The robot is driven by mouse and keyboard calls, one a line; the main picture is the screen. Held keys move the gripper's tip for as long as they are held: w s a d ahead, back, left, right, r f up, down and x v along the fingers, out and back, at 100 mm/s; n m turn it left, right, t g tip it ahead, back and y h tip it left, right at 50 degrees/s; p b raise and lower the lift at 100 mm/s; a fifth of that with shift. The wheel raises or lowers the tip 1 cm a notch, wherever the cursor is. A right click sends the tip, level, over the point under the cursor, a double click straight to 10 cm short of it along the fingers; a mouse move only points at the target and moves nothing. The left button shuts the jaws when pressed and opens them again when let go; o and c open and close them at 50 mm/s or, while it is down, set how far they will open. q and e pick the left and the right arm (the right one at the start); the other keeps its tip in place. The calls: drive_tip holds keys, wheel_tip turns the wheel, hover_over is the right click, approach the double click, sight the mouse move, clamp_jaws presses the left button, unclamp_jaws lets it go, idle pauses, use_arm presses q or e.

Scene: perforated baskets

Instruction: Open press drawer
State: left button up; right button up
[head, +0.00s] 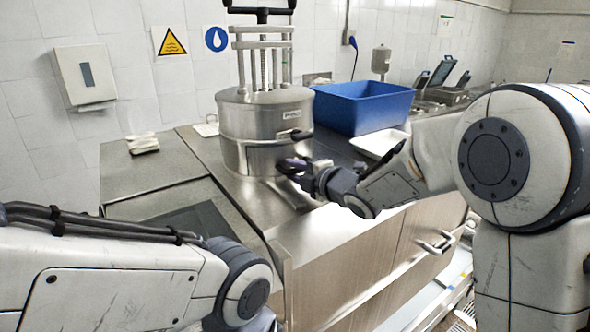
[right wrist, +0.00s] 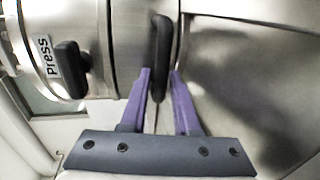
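The press (head: 262,122) is a round steel vessel with a dark T-bar and screw on top, standing on the steel counter. Its lower part has a drawer front with a dark upright handle (right wrist: 161,58), seen in the right wrist view. My right gripper (head: 290,165) is at the lower front of the press. In the right wrist view, its purple fingers (right wrist: 160,85) are apart, one on each side of the handle. I cannot tell whether they touch it. My left arm shows at lower left, but its gripper is out of view.
A second dark handle (right wrist: 70,70) sits beside the "Press" label (right wrist: 46,61). A blue bin (head: 362,108) and a white tray (head: 380,142) stand right of the press. A cabinet handle (head: 436,243) sticks out below the counter.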

clamp_jaws()
idle(1.4)
